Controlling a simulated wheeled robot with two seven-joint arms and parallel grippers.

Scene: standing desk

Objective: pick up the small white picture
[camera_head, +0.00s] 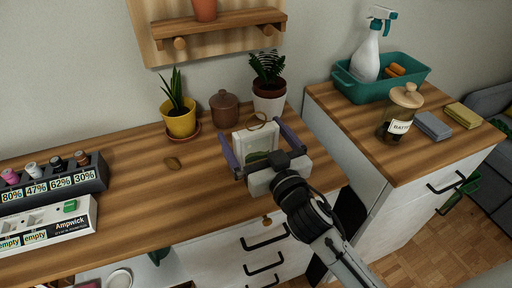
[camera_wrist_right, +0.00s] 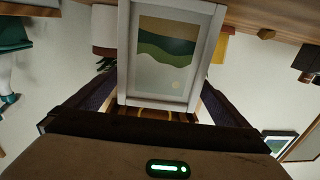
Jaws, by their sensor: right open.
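The small white picture (camera_head: 256,143) stands upright on the wooden desk, in front of the potted plants. In the right wrist view the picture (camera_wrist_right: 168,55) fills the upper middle, with a white frame around a tan and green landscape. My right gripper (camera_head: 251,130) is open, with one finger on each side of the picture. Its fingers also flank the picture's frame in the right wrist view (camera_wrist_right: 160,100). I cannot tell whether either finger touches it. The lower part of the picture is partly hidden behind the gripper in the head view. My left gripper is out of view.
A yellow pot (camera_head: 180,122), a brown jar (camera_head: 225,109) and a white pot (camera_head: 269,103) stand behind the picture. A labelled rack (camera_head: 50,185) is at the left. A side cabinet with a teal tray (camera_head: 355,90) is at the right. The desk's middle is mostly clear.

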